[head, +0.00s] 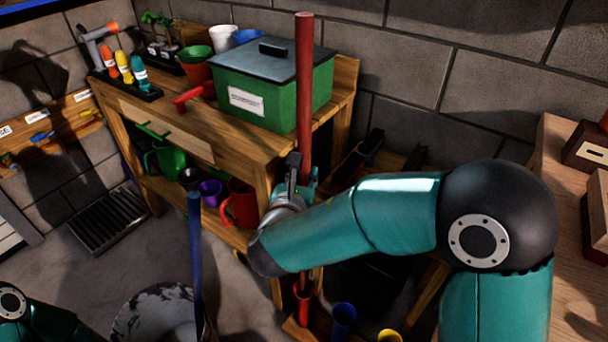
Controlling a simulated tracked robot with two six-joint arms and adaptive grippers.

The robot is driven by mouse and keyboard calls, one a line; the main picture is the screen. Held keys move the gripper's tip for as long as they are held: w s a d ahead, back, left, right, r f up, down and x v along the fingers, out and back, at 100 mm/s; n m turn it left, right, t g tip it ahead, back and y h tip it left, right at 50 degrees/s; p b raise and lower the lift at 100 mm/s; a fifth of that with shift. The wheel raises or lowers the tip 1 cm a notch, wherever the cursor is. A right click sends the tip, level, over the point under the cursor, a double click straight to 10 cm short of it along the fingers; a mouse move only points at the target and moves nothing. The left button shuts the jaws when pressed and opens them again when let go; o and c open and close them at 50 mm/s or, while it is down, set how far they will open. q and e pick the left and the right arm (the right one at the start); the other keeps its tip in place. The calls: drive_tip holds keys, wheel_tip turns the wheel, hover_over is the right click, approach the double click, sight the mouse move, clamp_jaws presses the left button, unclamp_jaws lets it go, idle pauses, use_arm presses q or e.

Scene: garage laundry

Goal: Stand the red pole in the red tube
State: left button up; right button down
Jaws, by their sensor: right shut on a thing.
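The red pole (304,90) stands nearly upright in front of the workbench. My right gripper (302,183) is shut on it below mid-length, with my forearm crossing in front of its lower part. The red tube (303,305) sits low in a wooden rack (294,328) at the bottom middle. Below my forearm, the pole's lower part lines up with the tube's mouth. I cannot tell clearly whether its end is inside the tube or just above it. My left gripper is not in view; only part of my left arm shows at the lower left.
A blue tube (343,318) and a yellow tube (389,336) are right of the red one. A blue pole (196,255) stands by a speckled bucket (150,312). The workbench (225,130) holds a green compost box (262,95) close behind the red pole.

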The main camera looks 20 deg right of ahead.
wheel_tip(320, 180, down, 16)
drive_tip(key=b, duration=1.4)
idle(0.5)
wheel_tip(320, 180, down, 11)
drive_tip(key=b, duration=0.9)
drive_tip(key=shift+b, duration=0.3)
drive_tip(key=c, duration=0.9)
unclamp_jaws()
drive_tip(key=shift+o, duration=0.2)
drive_tip(key=shift+f, duration=0.1)
drive_tip(key=shift+s+a, duration=0.1)
drive_tip(key=v, duration=1.1)
drive_tip(key=shift+s, duration=0.35)
